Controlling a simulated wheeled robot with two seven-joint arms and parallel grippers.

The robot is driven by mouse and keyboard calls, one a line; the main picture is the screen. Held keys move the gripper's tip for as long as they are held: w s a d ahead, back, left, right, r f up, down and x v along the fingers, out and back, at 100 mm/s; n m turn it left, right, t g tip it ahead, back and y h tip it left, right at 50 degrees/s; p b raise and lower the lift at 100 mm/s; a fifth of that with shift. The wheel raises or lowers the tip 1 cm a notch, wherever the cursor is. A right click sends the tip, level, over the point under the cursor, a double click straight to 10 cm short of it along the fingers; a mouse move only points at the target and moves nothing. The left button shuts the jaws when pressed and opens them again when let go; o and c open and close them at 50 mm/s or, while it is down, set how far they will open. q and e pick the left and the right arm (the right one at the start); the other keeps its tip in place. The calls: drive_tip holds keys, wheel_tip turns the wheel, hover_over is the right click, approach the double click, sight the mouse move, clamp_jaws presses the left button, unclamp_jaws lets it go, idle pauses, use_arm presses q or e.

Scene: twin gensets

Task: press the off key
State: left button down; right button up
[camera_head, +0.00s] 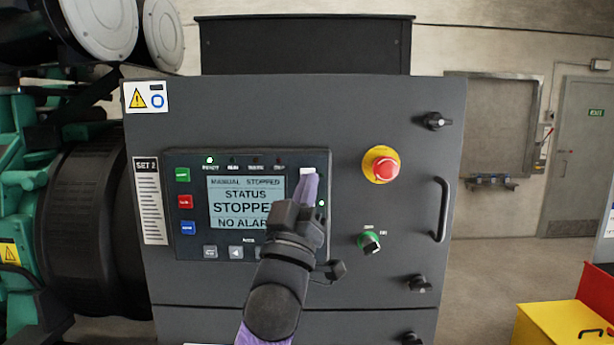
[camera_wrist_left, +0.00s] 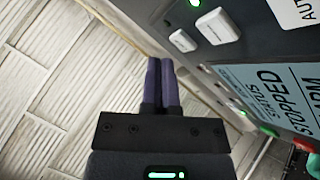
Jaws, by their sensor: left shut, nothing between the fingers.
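The control panel (camera_head: 170,240) of SET 2 has a screen (camera_head: 246,203) reading MANUAL STOPPED, STATUS STOPPED, NO ALARM. Green (camera_head: 182,174), red (camera_head: 185,201) and blue (camera_head: 188,227) keys run down its left side. I cannot read an off label on any key. A pale key (camera_head: 307,171) shows at the panel's upper right, by my left fingertips. My left gripper (camera_head: 310,186) is shut and empty in front of the panel's right side, hiding part of it. In the left wrist view the purple fingertips (camera_wrist_left: 160,62) are beside two white keys (camera_wrist_left: 218,27); contact is unclear. My right gripper is out of view.
A red emergency stop (camera_head: 381,165) on a yellow base and a green-ringed selector (camera_head: 369,241) are right of the panel. A door handle (camera_head: 442,209) and black latches stick out farther right. A yellow box (camera_head: 562,325) stands at lower right.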

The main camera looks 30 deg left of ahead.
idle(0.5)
use_arm(q)
drive_tip(key=shift+w+a, duration=0.2)
drive_tip(key=shift+w, duration=0.2)
drive_tip(key=shift+w+a, duration=0.25)
drive_tip(key=shift+w, duration=0.1)
idle(0.6)
drive_tip(key=shift+s+d, duration=0.5)
drive_tip(key=shift+s, duration=0.25)
drive_tip(key=shift+s, duration=0.1)
drive_tip(key=shift+s+d+p, duration=0.2)
drive_tip(key=shift+s+d, duration=0.3)
drive_tip(key=shift+s, duration=0.35)
drive_tip(key=shift+s+d+p, duration=0.25)
drive_tip(key=shift+s+d, duration=0.3)
drive_tip(key=shift+s, duration=0.25)
drive_tip(key=shift+s+d+p, duration=0.2)
drive_tip(key=shift+s+d, duration=0.3)
drive_tip(key=shift+s, duration=0.35)
